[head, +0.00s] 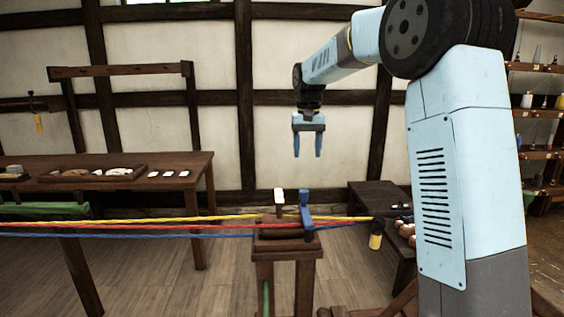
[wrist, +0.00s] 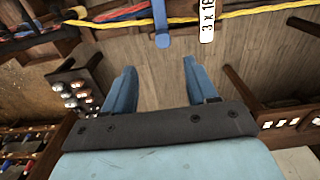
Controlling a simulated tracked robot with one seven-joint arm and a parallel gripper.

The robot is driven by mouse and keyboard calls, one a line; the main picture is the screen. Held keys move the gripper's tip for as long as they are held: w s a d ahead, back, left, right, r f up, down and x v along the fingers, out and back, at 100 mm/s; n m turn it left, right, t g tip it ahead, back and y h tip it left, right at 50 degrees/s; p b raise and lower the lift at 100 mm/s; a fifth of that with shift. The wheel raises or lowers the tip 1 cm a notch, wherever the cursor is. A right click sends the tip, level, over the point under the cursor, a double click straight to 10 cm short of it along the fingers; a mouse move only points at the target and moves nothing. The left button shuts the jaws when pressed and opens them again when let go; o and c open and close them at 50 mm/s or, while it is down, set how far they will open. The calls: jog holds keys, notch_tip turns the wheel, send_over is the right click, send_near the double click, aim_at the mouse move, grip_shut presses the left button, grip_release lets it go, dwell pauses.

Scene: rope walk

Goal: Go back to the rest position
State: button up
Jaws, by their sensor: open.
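My gripper (head: 308,146) is open and empty, pointing down in front of the timbered wall. It hangs well above the wooden post stand (head: 287,246), clear of the ropes. In the wrist view the two blue fingers of my gripper (wrist: 160,90) are spread apart with only floor between them. A yellow rope (head: 150,219), a red rope (head: 150,228) and a blue rope (head: 150,236) run across to the stand. A blue upright piece (head: 306,208) and a white tag (head: 279,196) stand on top of it.
A wooden table (head: 195,170) with a tray (head: 140,170) and white cards stands at left. A low dark bench (head: 370,195) is right of the stand, with a yellow hanging weight (head: 376,241) near it. Shelves (head: 535,110) line the far right. The air around my gripper is free.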

jog(key=s+d+r+t, duration=0.1)
jog(key=s+d+r, duration=0.25)
jog(key=s, duration=0.65)
jog(key=s+d+f+t, duration=0.1)
jog(key=s+d+f, duration=0.1)
jog(key=s, duration=0.7)
jog(key=s+d+f+t, duration=0.2)
jog(key=s, duration=0.8)
jog(key=s+d+f+t, duration=0.1)
jog(key=s+d+f, duration=0.1)
jog(key=s, duration=0.7)
jog(key=shift+s+d, duration=0.25)
jog(key=shift+d, duration=0.15)
